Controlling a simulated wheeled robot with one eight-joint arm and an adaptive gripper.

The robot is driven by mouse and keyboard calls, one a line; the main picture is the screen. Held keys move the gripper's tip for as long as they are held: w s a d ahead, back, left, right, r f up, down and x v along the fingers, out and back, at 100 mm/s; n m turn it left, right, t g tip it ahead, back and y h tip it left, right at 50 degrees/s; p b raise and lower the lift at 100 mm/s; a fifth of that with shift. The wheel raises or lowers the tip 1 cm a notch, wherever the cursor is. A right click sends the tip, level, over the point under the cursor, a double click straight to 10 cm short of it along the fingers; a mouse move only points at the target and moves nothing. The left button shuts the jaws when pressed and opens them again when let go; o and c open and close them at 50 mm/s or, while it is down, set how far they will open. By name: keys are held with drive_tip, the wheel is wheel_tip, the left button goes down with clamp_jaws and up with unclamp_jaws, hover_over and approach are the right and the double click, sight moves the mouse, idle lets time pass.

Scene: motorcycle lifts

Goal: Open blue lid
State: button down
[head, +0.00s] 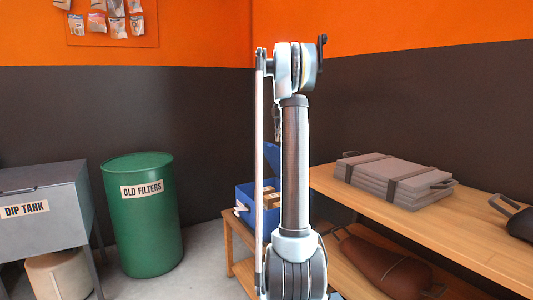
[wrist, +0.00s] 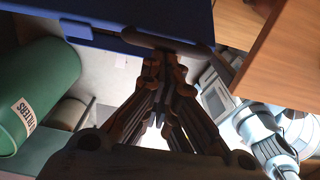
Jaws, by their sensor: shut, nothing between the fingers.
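The blue box (head: 246,194) stands on a wooden bench in the head view, with its blue lid (head: 271,154) raised at the back. Brown cartons show inside; my arm hides the box's right part. In the wrist view a blue panel (wrist: 150,14) fills the top; I cannot tell whether it is lid or box. My gripper (wrist: 168,55) is shut and empty, its fingertips just below the panel's lower edge, at a dark curved bar. I cannot tell whether they touch it. The gripper is not clear in the head view behind my arm.
A wooden shelf unit (head: 475,238) stands right of the box, holding a grey strapped stack (head: 393,179) and a brown tank-like part (head: 386,266). A green drum (head: 143,220) and a grey dip tank (head: 48,207) stand left. Bare floor lies between drum and bench.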

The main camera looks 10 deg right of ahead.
drive_tip(key=w+d+r, duration=0.2)
drive_tip(key=d, duration=0.4)
drive_tip(key=w+d+r, duration=0.2)
drive_tip(key=d, duration=0.5)
drive_tip(key=shift+w+d, duration=0.25)
drive_tip(key=shift+w, duration=0.05)
idle(0.5)
